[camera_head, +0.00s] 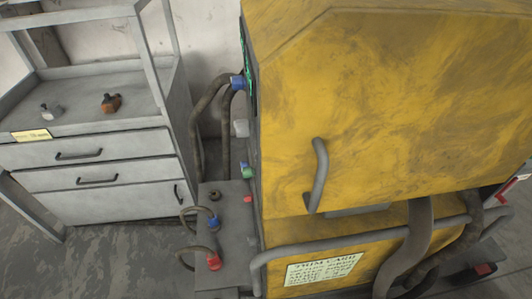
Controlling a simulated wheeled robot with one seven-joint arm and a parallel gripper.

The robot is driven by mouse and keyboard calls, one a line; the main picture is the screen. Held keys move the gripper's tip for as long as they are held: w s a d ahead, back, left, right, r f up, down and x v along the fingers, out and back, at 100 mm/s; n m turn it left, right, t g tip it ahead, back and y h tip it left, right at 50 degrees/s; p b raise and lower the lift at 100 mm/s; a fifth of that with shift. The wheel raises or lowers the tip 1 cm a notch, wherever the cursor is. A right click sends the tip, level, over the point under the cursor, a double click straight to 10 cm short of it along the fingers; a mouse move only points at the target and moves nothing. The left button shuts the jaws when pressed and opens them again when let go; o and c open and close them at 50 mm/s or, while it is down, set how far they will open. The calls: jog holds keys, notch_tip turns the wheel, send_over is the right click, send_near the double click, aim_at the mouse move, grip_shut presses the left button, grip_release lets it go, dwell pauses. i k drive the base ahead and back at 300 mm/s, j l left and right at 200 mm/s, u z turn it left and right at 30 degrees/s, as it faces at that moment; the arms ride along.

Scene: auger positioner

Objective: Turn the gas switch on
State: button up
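No part is clearly marked as the gas switch, so I cannot tell which one it is. A large yellow machine (390,110) fills the right half of the view. Its left side is seen almost edge-on and carries a blue connector (237,82), a grey block (241,128) and a green-and-blue fitting (247,171). A grey box (228,235) low beside it has a small red part (247,199), a dark round part (214,193) and a red fitting (213,263) on it. My gripper is not in view.
A grey drawer cabinet (110,205) stands at the left, with a grey knob-like part (51,111) and an orange-brown part (110,103) on top. Hoses (196,135) run down between cabinet and machine. A grey handle (318,175) sticks out from the machine's front. Floor (120,265) shows clear at lower left.

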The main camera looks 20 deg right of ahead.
aim_at(248, 172)
jog(key=j, duration=0.6)
jog(key=i+j, duration=0.1)
jog(key=j, duration=0.3)
jog(key=i+j, duration=0.1)
jog(key=j, duration=0.3)
jog(key=i+j, duration=0.15)
jog(key=j, duration=0.3)
jog(key=i+j, duration=0.1)
jog(key=j, duration=0.3)
jog(key=i+j, duration=0.1)
jog(key=j, duration=0.3)
jog(key=z, duration=0.05)
